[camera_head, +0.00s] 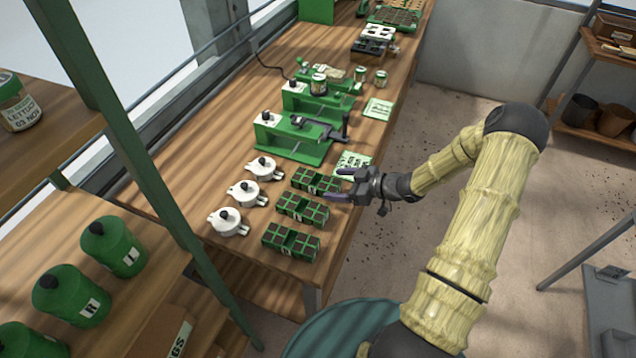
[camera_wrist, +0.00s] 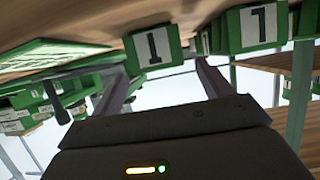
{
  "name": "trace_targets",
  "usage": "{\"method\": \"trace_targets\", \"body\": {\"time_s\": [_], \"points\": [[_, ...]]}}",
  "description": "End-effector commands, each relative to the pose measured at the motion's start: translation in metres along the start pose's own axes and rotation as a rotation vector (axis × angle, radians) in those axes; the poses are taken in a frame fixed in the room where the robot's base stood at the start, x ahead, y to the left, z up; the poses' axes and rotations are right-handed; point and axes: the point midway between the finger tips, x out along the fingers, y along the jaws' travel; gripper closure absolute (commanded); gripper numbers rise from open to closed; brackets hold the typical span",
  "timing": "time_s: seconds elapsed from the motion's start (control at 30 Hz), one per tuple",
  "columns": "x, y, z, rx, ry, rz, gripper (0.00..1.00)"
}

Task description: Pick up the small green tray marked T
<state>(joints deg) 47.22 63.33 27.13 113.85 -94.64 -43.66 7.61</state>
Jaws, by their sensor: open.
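Three small green trays with dark cells stand in a row on the wooden bench: a far one (camera_head: 316,181), a middle one (camera_head: 303,209) and a near one (camera_head: 291,242). Their marks are too small to read in the head view. My gripper (camera_head: 337,184) is open and empty at the right ends of the far and middle trays. In the wrist view, a green tray end with a white label (camera_wrist: 157,47) shows beyond and between the open fingers. Its dark mark looks like a single upright stroke; I cannot tell whether it is a T. Another labelled green end (camera_wrist: 257,25) is at the right.
Three white lidded pots (camera_head: 246,193) stand left of the trays. A green and white card (camera_head: 352,164) lies just behind my gripper. A green machine (camera_head: 290,138) stands farther back. Green lidded canisters (camera_head: 72,295) stand on the left shelf. Floor right of the bench is open.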

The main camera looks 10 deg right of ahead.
Motion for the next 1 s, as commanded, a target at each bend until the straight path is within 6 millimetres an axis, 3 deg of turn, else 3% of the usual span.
{"method": "trace_targets", "body": {"time_s": [0.33, 0.7, 1.0], "points": [[0.003, 0.000, -0.001, 0.000, 0.000, 0.000, 0.22], [0.047, -0.001, -0.004, 0.001, 0.001, -0.001, 0.22], [0.052, -0.001, -0.003, -0.002, -0.001, 0.000, 0.22]]}}
